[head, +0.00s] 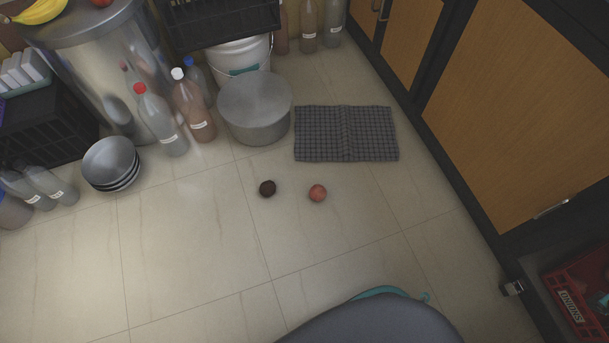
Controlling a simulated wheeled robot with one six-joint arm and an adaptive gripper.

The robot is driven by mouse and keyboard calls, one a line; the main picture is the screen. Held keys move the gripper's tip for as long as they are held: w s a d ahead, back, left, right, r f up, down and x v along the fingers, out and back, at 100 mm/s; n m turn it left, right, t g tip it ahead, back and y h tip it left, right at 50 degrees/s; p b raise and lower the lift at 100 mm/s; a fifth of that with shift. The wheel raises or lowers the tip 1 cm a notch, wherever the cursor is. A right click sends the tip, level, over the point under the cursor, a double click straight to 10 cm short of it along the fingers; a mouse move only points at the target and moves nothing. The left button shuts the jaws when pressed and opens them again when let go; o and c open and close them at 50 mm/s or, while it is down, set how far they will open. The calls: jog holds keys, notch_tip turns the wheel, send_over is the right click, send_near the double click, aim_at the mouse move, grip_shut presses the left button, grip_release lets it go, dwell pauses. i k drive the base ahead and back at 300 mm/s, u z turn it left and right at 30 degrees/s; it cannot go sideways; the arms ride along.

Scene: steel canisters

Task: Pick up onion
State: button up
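Two small round items lie apart on the tiled floor near the middle of the head view. One is reddish-pink, a reddish ball (317,193). To its left lies a dark brown, almost black ball (267,188). Both are small in the picture, and I cannot tell for certain which one is the onion. Nothing touches either of them. My gripper is not in view.
A grey checked mat (346,133) and a steel pot (255,110) lie behind the balls. Stacked bowls (110,164) and bottles (160,122) stand left. Wooden cabinets (530,110) and a red crate marked onions (580,295) are right. Floor around the balls is clear.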

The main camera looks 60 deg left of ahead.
aim_at(318, 192)
jog(key=u, duration=0.2)
jog(key=k, duration=0.15)
jog(key=u, duration=4.15)
jog(key=i, duration=1.35)
jog(key=z, duration=2.5)
